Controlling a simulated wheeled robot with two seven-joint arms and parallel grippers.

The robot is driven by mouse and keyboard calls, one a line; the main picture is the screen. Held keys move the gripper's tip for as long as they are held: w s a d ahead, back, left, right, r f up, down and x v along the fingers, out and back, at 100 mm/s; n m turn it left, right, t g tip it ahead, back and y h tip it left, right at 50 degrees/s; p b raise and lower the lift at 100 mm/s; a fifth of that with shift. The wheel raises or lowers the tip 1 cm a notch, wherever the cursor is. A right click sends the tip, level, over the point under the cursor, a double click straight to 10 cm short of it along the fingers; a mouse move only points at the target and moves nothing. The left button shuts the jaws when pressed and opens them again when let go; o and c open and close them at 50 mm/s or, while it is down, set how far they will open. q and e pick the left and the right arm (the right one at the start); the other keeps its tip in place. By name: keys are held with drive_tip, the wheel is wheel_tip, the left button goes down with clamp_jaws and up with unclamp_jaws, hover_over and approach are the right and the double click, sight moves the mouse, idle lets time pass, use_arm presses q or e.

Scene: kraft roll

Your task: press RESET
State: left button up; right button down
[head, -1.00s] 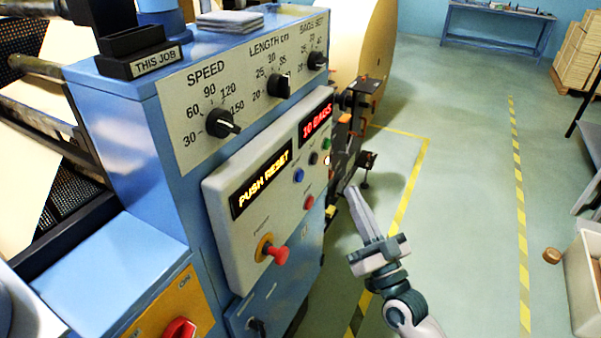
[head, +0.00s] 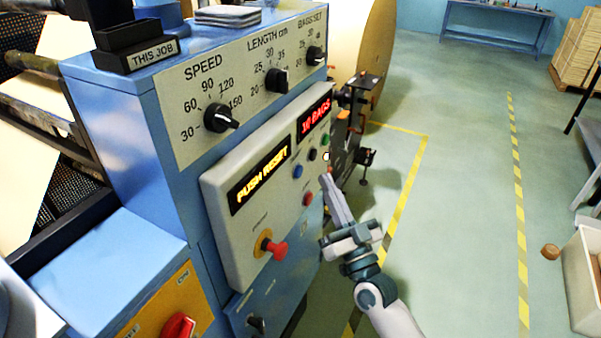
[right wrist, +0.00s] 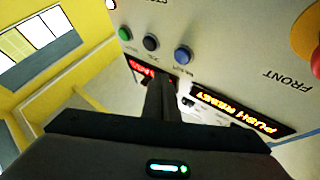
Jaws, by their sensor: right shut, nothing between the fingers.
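The grey control panel (head: 240,222) on the blue machine has a display (head: 260,177) reading PUSH RESET and a red display (head: 316,118) reading 10 BAGS. A blue button (head: 298,171), a black button (head: 312,154), a green button (head: 325,141) and a red button (head: 307,199) sit beside them. The right wrist view shows the blue button (right wrist: 183,55) too; its label is too blurred to read. My right gripper (head: 326,180) is shut and empty, its tips close to the panel's right edge. I cannot tell whether they touch. My left gripper is not in view.
A red mushroom knob (head: 274,247) sticks out of the panel's lower part. Dials such as the SPEED knob (head: 220,118) are above. Dark machine parts (head: 355,130) stand behind the panel.

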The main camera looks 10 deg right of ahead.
drive_tip(key=shift+w+a, duration=0.4)
drive_tip(key=shift+a, duration=0.25)
drive_tip(key=shift+w+a, duration=0.4)
drive_tip(key=shift+a, duration=0.2)
drive_tip(key=shift+w+a, duration=0.5)
drive_tip(key=shift+a, duration=0.2)
idle(2.2)
drive_tip(key=shift+s+d, duration=0.1)
drive_tip(key=shift+d, duration=0.05)
drive_tip(key=shift+s+d+p, duration=0.3)
drive_tip(key=shift+s+d, duration=0.1)
drive_tip(key=shift+d, duration=0.15)
idle(0.5)
drive_tip(key=s+d, duration=0.2)
drive_tip(key=d, duration=0.2)
drive_tip(key=shift+s+d+p, duration=0.1)
drive_tip(key=shift+s+p, duration=0.25)
drive_tip(key=shift+s, duration=0.05)
drive_tip(key=shift+f, duration=0.1)
idle(0.6)
